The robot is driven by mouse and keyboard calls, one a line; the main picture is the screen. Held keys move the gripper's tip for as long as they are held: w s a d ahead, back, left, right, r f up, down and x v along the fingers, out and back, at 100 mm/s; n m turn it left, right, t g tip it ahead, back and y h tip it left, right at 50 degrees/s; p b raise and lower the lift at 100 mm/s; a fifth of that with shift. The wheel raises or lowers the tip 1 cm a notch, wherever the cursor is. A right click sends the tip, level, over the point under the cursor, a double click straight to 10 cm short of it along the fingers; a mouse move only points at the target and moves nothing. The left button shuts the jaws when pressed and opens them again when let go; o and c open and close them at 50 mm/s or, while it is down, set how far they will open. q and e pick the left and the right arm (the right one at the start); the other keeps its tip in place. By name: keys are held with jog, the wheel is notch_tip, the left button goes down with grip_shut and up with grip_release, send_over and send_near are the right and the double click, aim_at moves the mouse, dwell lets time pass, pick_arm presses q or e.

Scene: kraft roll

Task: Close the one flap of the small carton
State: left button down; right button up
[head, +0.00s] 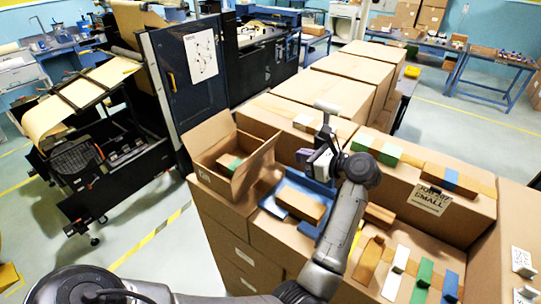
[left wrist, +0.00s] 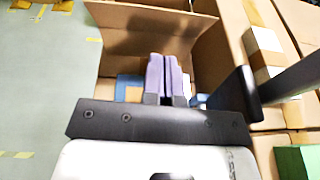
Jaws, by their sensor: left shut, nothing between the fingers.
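The small brown carton (head: 205,166) stands open on top of the big boxes, left of centre in the head view. One flap (head: 256,168) stands up and leans outward on its right side. A green block (head: 235,164) shows inside. My left gripper (head: 304,156) is to the right of the flap, apart from it in the picture, with its fingers toward the carton. In the left wrist view its purple fingers (left wrist: 165,76) are together and empty, with brown cardboard (left wrist: 140,42) beyond them. My right gripper is in neither view.
A blue tray (head: 271,208) with a brown block (head: 301,205) lies below my left gripper. Several coloured blocks, one of them green (head: 422,283), lie on boxes at the right. A dark machine panel (head: 190,75) stands behind the carton. Open floor (head: 150,225) lies to the left.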

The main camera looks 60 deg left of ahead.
pick_arm(q)
jog(key=d+f+h, duration=0.1)
jog(key=p, duration=0.4)
send_near(260, 150)
notch_tip(260, 150, down, 4)
jog(key=a, duration=0.3)
jog(key=shift+s+a+r+n+h+p, duration=0.3)
jog(key=shift+s+a+r+n+p, duration=0.1)
jog(key=shift+s+a+r+p, duration=0.4)
jog(key=shift+a+p, duration=0.1)
jog(key=shift+a, duration=0.2)
jog(key=shift+s+a+p, duration=0.2)
jog(key=shift+a, duration=0.2)
jog(key=shift+a, duration=0.1)
jog(key=shift+s+a+b, duration=0.1)
jog(key=shift+b, duration=0.2)
jog(key=shift+r+h, duration=0.15)
jog(key=shift+h, duration=0.25)
